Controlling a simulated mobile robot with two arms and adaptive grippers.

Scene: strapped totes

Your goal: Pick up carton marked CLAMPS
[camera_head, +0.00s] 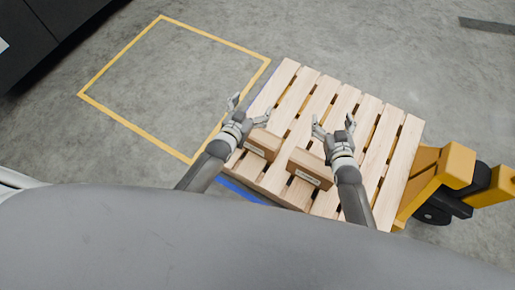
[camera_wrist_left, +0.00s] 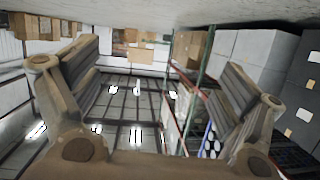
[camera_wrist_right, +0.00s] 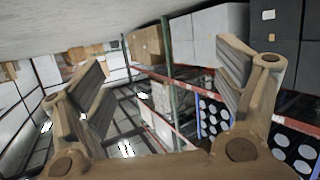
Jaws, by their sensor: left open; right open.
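Two brown cartons lie on a wooden pallet (camera_head: 378,135). The left carton (camera_head: 262,145) is beside my left gripper and partly hidden by it. The right carton (camera_head: 311,169) is nearer to me, just left of my right arm. Each has a pale label on its near side, too small to read, so I cannot tell which is marked CLAMPS. My left gripper (camera_head: 248,107) is open and empty over the pallet's left edge; its fingers show in the left wrist view (camera_wrist_left: 160,95). My right gripper (camera_head: 333,126) is open and empty above the pallet; its fingers show in the right wrist view (camera_wrist_right: 165,95).
A yellow pallet truck (camera_head: 447,172) stands at the pallet's right side. A yellow-outlined floor square (camera_head: 130,120) at the left is empty. A dark cabinet-like block (camera_head: 35,40) stands at the top left. The wrist views show distant shelving (camera_wrist_right: 165,75) and stacked boxes.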

